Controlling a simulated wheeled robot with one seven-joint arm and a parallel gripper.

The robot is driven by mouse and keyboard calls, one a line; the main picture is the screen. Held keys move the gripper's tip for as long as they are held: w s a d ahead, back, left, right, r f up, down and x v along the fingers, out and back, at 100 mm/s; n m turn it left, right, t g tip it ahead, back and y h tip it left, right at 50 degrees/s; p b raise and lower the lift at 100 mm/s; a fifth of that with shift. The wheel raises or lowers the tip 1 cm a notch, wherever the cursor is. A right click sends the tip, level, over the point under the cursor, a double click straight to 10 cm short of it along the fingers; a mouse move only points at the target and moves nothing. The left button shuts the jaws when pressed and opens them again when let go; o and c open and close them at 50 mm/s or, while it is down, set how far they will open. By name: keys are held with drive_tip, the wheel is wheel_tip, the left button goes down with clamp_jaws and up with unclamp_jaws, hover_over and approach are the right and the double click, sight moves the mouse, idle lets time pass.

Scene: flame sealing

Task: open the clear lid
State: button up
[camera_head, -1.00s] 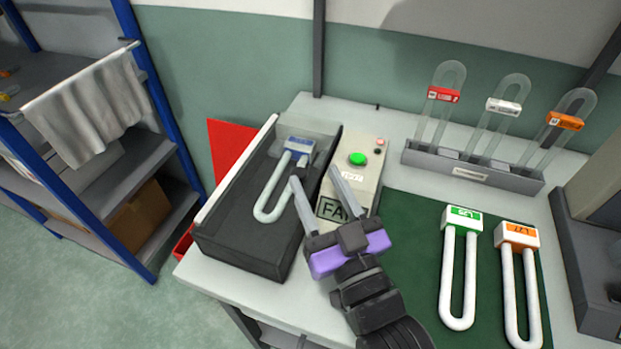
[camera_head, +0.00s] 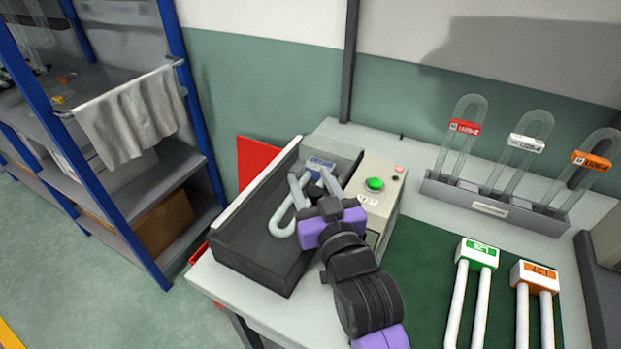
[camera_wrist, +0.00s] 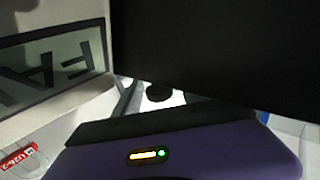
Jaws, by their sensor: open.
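A dark open-topped box (camera_head: 255,262) stands at the table's left side, with a pale strip along its left edge. I cannot clearly make out the clear lid. A white U-shaped tube (camera_head: 277,222) with a blue-labelled cap lies inside the box. My gripper (camera_head: 313,178) is open over the box, its two fingers near the blue cap (camera_head: 321,166). I cannot tell whether they touch anything. In the wrist view, a large black surface (camera_wrist: 220,50) fills the upper right, and my purple gripper body covers the bottom.
A control box (camera_head: 378,203) with a green button (camera_head: 374,184) stands right of the dark box. Two white U-tubes with green (camera_head: 478,252) and orange (camera_head: 535,276) labels lie on the green mat (camera_head: 420,270). A rack (camera_head: 490,207) of clear tubes stands behind.

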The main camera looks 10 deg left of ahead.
drive_tip(key=shift+w+a, duration=0.15)
drive_tip(key=shift+w, duration=0.2)
clamp_jaws()
idle(1.2)
